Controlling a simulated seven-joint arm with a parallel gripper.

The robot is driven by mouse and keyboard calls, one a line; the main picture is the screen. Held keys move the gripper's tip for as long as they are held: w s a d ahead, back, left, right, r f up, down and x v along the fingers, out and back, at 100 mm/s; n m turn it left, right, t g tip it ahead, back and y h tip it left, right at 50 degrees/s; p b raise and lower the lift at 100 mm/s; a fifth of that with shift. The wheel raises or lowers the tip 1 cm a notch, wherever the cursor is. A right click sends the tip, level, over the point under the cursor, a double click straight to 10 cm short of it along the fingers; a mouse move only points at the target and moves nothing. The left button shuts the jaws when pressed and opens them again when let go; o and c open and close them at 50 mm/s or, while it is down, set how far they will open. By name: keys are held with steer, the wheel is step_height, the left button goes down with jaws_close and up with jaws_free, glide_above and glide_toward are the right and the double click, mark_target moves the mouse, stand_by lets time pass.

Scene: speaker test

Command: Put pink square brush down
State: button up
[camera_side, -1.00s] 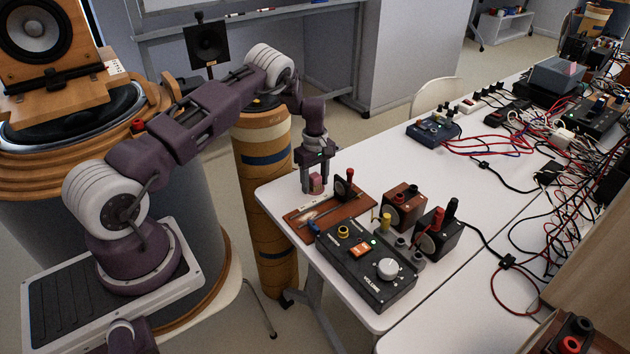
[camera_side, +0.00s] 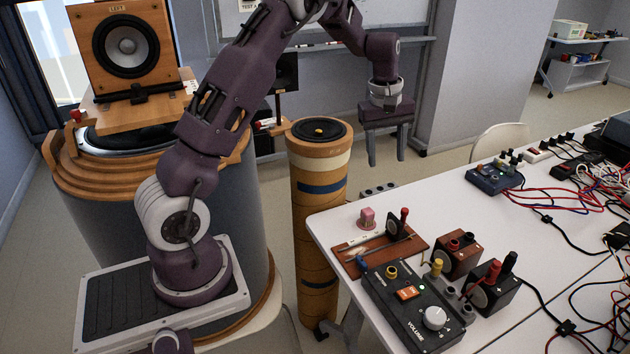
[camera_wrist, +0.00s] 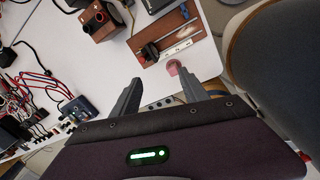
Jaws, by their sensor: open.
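The pink square brush (camera_side: 367,217) stands on the white table near its far left edge, just behind a reddish-brown wooden board. It also shows in the wrist view (camera_wrist: 173,68), close to the table edge and beyond my fingertips. My gripper (camera_side: 386,162) is open and empty, raised well above the table, behind and to the right of the brush in the side view. In the wrist view my two fingers (camera_wrist: 168,88) are spread wide with nothing between them.
The wooden board (camera_side: 408,246) carries a small upright part with a red knob. A black volume box (camera_side: 405,320), a brown terminal box (camera_side: 458,254) and a black terminal box (camera_side: 490,290) stand nearby. Cables crowd the right. A striped column (camera_side: 318,200) stands left of the table.

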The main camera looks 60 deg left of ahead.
steer(key=s+d+r+m+t, duration=0.2)
steer(key=s+d+r+m, duration=0.6)
steer(key=s+d+r, duration=0.65)
steer(key=s+d+f+m+t, duration=0.1)
steer(key=s+m, duration=0.2)
steer(key=s, duration=0.5)
steer(key=s+d+m+t, duration=0.1)
steer(key=s+m, duration=0.2)
steer(key=s, duration=0.5)
steer(key=shift+s+d+f+m, duration=0.3)
steer(key=shift+f, duration=0.1)
steer(key=shift+o, duration=0.5)
